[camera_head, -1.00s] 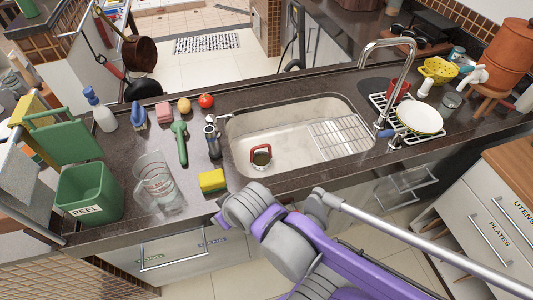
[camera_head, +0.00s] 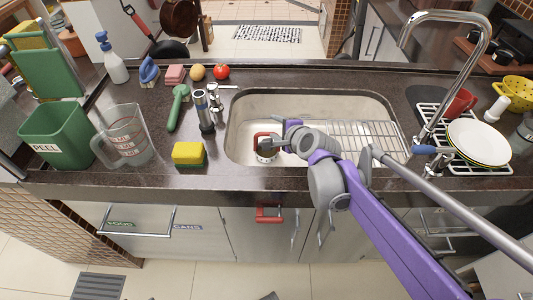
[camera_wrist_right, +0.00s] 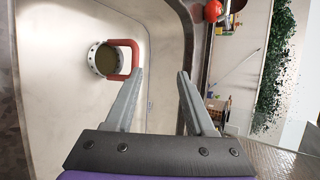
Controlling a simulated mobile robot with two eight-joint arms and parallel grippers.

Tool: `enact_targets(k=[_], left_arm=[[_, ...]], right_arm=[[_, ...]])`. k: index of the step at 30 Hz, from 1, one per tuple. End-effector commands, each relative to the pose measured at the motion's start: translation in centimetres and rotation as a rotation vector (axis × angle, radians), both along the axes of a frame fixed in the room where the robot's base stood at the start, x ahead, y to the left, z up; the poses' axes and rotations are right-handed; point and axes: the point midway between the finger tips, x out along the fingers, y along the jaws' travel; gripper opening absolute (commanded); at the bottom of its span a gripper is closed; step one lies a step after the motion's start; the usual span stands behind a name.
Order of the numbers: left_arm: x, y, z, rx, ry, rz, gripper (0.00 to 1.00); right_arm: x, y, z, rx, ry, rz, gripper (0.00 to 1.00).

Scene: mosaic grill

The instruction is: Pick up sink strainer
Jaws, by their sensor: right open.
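The sink strainer is a short metal cup with a red handle (camera_head: 262,138). It rests on the floor of the sink (camera_head: 240,130), left of the wire rack; it also shows in the right wrist view (camera_wrist_right: 103,60). My right gripper (camera_head: 280,142) reaches over the sink, just right of the strainer, and partly covers it in the head view. In the right wrist view its two fingers (camera_wrist_right: 160,74) are apart with nothing between them. The strainer lies left of both fingers, its red handle close to the left fingertip. My left gripper is not in view.
A wire rack (camera_head: 350,140) covers the sink's right side. The tall faucet (camera_head: 440,70) and a dish rack with plates (camera_head: 478,140) stand to the right. A sponge (camera_head: 188,154), a soap dispenser (camera_head: 203,110) and a measuring jug (camera_head: 128,140) are left of the sink.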

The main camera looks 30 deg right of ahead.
Motion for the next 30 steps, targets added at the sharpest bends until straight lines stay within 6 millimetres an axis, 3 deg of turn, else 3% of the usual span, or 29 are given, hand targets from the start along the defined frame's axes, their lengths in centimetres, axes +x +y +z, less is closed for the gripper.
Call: enact_targets(k=[3, 9, 17, 24, 30], left_arm=[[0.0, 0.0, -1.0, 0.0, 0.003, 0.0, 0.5], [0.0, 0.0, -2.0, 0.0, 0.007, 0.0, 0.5], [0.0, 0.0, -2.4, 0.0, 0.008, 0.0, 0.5], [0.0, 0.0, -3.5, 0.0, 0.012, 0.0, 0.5], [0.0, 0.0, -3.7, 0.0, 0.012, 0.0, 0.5]], right_arm=[[0.0, 0.1, -2.9, -0.002, 0.002, 0.003, 0.55], [0.3, 0.1, -6.3, -0.004, 0.003, 0.005, 0.55], [2.1, 0.0, -7.0, -0.004, 0.003, 0.006, 0.55], [5.3, -0.3, -9.1, -0.005, 0.004, 0.007, 0.55], [6.4, -0.4, -9.6, -0.005, 0.003, 0.006, 0.55]])
